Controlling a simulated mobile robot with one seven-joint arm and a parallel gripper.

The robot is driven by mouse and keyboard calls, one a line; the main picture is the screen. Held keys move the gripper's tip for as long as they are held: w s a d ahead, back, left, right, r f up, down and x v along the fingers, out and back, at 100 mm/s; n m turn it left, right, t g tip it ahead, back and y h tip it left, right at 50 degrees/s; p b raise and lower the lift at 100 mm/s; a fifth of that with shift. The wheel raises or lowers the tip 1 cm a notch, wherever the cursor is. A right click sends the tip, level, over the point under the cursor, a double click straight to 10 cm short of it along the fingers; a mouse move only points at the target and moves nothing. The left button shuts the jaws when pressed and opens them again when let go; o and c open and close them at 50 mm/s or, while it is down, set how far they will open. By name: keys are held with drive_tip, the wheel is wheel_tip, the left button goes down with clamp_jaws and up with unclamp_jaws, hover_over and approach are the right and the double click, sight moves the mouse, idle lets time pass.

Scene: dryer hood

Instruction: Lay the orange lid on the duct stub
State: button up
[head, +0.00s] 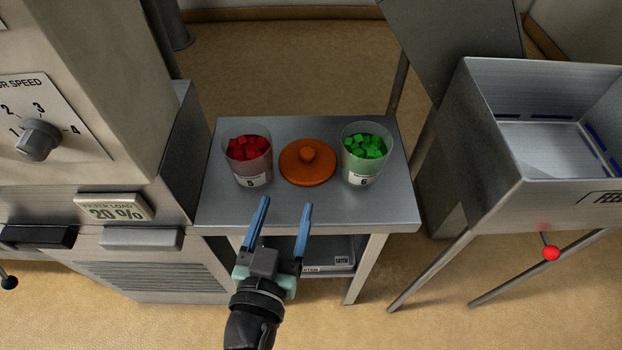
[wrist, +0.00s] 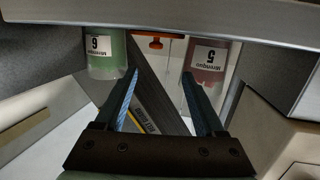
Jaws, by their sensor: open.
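The orange lid (head: 307,164) is a flat disc with a round knob on top. It lies on the grey side table between two beakers, and a small part of it shows at the top of the wrist view (wrist: 155,43). My gripper (head: 285,204) is open and empty, at the near edge of the table, short of the lid. Its two blue fingers also show apart in the wrist view (wrist: 160,73). I cannot clearly identify the duct stub. A dark grey cylinder (head: 172,25) stands at the upper left, partly cut off by the picture edge.
A beaker of red cubes (head: 247,170) labelled 5 stands left of the lid; a beaker of green cubes (head: 365,168) labelled 6 stands right. The near part of the table (head: 335,211) is bare. A machine with a dial (head: 40,140) is left, a metal hopper (head: 480,130) right.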

drive_tip(key=p, duration=0.1)
approach(307, 153)
drive_tip(key=w, duration=0.2)
drive_tip(key=shift+w+a+f, duration=0.1)
drive_tip(key=shift+w+f, duration=0.05)
drive_tip(key=shift+w, duration=0.2)
drive_tip(key=shift+d+p+x, duration=0.2)
drive_tip(key=shift+p+x, duration=0.05)
drive_tip(key=shift+x, duration=1.1)
drive_tip(key=shift+d+p+x, duration=0.2)
drive_tip(key=shift+x, duration=1.15)
drive_tip(key=shift+s, duration=0.1)
clamp_jaws()
